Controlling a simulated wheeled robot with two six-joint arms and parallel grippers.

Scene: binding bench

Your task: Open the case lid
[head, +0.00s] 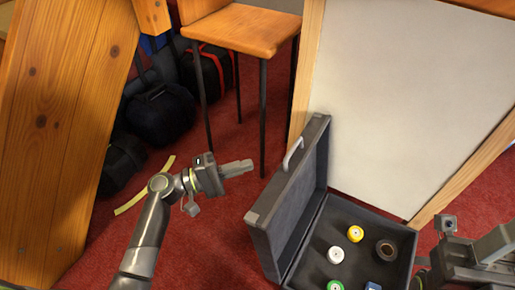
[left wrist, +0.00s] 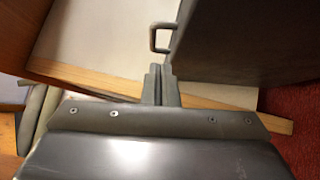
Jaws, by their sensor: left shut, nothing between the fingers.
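The dark grey case (head: 345,215) stands open at the lower middle right of the head view. Its lid (head: 290,205) is raised, roughly upright, on the left side of the case. A light handle (head: 292,154) sits on the lid's outer face. My left gripper (head: 246,167) is shut and empty, left of the lid and apart from it. In the left wrist view the shut fingers (left wrist: 160,86) point toward the lid (left wrist: 240,42), with the handle (left wrist: 160,38) just beyond them. My right gripper (head: 447,228) shows partly at the right edge; its fingers are not clear.
Inside the case lie a yellow roll (head: 355,233), a white roll (head: 336,255), a dark ring (head: 386,250) and others. A white board (head: 400,95) in a wooden frame stands behind. Red carpet surrounds the case.

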